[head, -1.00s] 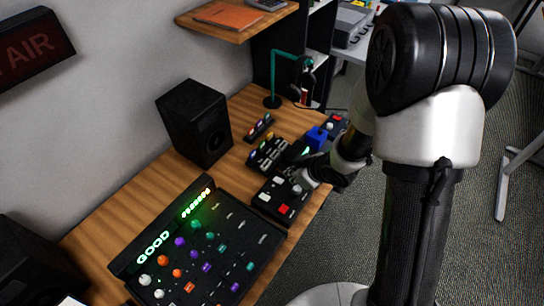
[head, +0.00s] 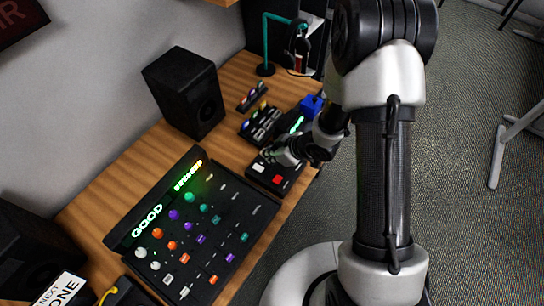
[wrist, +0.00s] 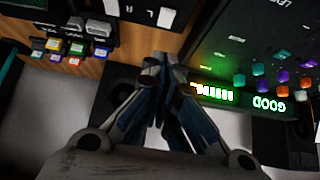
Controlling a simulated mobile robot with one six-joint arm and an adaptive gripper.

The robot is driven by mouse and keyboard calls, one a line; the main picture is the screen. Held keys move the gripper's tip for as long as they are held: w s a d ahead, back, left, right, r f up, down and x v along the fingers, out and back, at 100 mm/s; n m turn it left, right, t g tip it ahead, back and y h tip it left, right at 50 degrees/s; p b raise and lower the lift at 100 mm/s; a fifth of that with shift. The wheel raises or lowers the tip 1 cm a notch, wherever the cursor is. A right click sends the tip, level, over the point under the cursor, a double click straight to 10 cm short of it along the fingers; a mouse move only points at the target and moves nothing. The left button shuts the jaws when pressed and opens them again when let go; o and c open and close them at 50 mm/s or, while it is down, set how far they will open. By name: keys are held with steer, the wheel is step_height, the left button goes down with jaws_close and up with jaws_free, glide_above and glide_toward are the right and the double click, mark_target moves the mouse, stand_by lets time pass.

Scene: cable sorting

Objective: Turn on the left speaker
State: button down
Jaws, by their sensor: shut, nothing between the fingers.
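The left speaker (head: 35,250) is a dark box at the lower left of the head view, cut by the frame edge. No switch or light shows on it there. A second black speaker (head: 186,92) stands upright at the back of the desk; its round cone faces the desk. My gripper (head: 268,156) is over the back edge of a small button box, far from the left speaker. In the wrist view my gripper (wrist: 160,62) is shut and empty, its fingertips together in front of the mixer's edge.
A mixer (head: 150,240) with a lit GOOD display and coloured knobs lies between the speakers. The button box (head: 274,178) has white and red buttons. A teal stand (head: 265,45), a blue block (head: 311,104) and a NEXT sign (head: 62,290) are also on the desk.

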steer(key=b, duration=0.2)
glide_toward(254, 165)
steer(key=shift+w+a+r, duration=0.15)
steer(key=shift+w+a, duration=0.2)
steer(key=shift+a, duration=0.15)
steer(key=shift+w+a+r, duration=0.15)
steer(key=shift+w+a, duration=0.2)
steer(key=shift+a, duration=0.2)
step_height(254, 165, down, 3)
steer(key=shift+f+b, duration=0.15)
steer(key=shift+b, duration=0.45)
steer(key=shift+d+f, duration=0.1)
steer(key=shift+f, duration=0.3)
steer(key=shift+s+d+f, duration=0.3)
steer(key=shift+f, duration=0.3)
steer(key=shift+w+a+r, duration=0.3)
steer(key=shift+w+a, duration=0.2)
steer(key=shift+a, duration=0.05)
